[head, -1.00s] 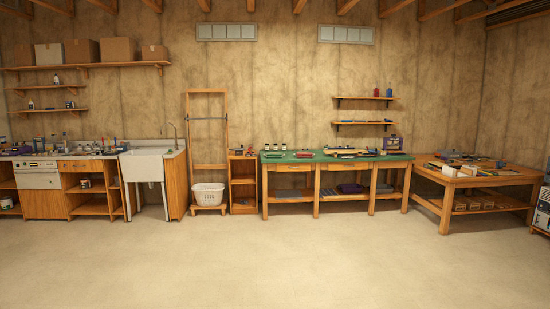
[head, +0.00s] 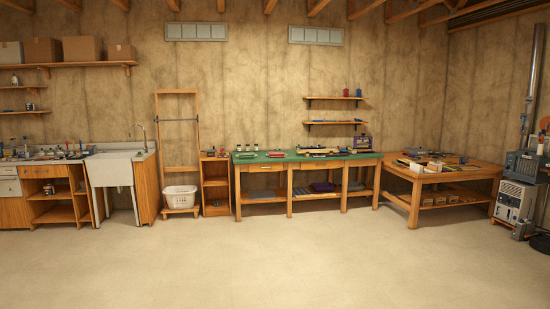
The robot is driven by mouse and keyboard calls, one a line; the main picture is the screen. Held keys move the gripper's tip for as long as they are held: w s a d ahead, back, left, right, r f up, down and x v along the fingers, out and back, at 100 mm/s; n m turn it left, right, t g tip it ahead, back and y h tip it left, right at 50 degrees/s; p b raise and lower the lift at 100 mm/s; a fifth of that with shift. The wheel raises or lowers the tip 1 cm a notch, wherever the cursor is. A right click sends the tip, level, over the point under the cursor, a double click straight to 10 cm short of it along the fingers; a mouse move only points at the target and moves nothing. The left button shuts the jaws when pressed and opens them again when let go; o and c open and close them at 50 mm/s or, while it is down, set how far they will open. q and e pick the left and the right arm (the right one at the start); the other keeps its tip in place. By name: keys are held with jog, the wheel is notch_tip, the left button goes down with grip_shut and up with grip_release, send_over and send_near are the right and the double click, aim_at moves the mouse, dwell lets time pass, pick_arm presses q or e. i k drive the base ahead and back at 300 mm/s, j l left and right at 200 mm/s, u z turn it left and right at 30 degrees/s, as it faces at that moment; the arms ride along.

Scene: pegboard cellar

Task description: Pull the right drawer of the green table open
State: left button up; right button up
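The green table (head: 274,158) stands against the back wall, right of the middle, some way off across the floor. It has a green top, wooden legs and a low shelf. Its left drawer (head: 264,168) and its right drawer (head: 321,165) are set under the top and both look shut. Tools and small items lie on the top above them. Drawer handles are too small to make out. Neither of my grippers is in view.
The floor (head: 270,260) ahead is clear. A wooden worktable (head: 415,180) stands to the right of the green table, with grey machines (head: 517,195) beyond it. A small wooden shelf unit (head: 215,185), a white basket (head: 180,197) and a sink (head: 113,168) stand to the left.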

aim_at(332, 164)
jog(key=z, duration=0.3)
jog(key=i, duration=7.9)
jog(key=i+u, duration=0.15)
jog(key=i, duration=0.4)
jog(key=i+l+u, duration=0.1)
jog(key=i, duration=0.4)
jog(key=i+l+u, duration=0.15)
jog(key=i+l, duration=0.15)
jog(key=i, duration=0.2)
